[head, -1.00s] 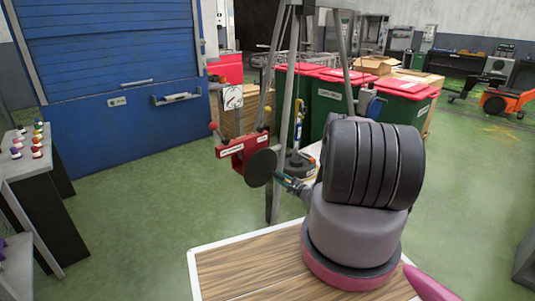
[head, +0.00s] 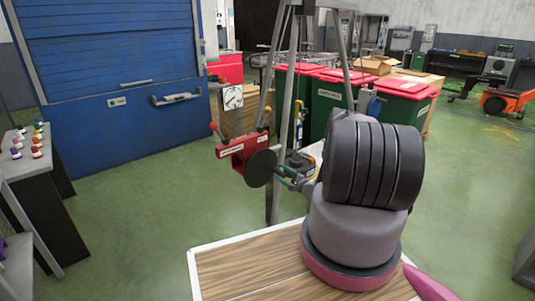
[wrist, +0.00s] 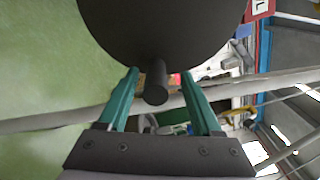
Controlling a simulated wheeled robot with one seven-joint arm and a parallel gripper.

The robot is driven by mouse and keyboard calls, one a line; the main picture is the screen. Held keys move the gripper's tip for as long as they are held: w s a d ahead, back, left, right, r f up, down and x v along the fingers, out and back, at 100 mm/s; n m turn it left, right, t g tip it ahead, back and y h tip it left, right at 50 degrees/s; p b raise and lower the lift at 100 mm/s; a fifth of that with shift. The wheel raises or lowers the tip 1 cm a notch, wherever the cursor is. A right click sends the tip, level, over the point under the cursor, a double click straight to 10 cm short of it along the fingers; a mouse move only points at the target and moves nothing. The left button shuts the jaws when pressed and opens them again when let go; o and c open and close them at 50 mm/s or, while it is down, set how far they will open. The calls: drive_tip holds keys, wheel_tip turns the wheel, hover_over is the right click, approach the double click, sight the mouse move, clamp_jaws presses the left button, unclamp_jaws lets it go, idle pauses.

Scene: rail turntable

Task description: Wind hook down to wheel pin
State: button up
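A red winch bracket (head: 243,148) with a dark round crank disc (head: 262,168) is fixed to the tripod frame (head: 293,75). In the wrist view the disc (wrist: 165,25) fills the top, and its dark crank handle (wrist: 157,82) points toward me. My gripper (head: 283,174) is at the disc in the head view. Its green fingers (wrist: 161,74) stand either side of the handle, with visible gaps, open. A yellow and blue hanging piece (head: 299,122), perhaps the hook, is between the tripod legs.
Green bins with red lids (head: 330,92) stand behind the tripod. A workbench with small coloured knobs (head: 28,148) is at the left. Green floor (head: 145,215) is free left of the tripod.

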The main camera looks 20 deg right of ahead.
drive_tip(key=shift+s+f, duration=0.15)
drive_tip(key=shift+s+d, duration=0.2)
drive_tip(key=shift+s, duration=0.35)
drive_tip(key=v, duration=0.6)
drive_tip(key=shift+s, duration=0.35)
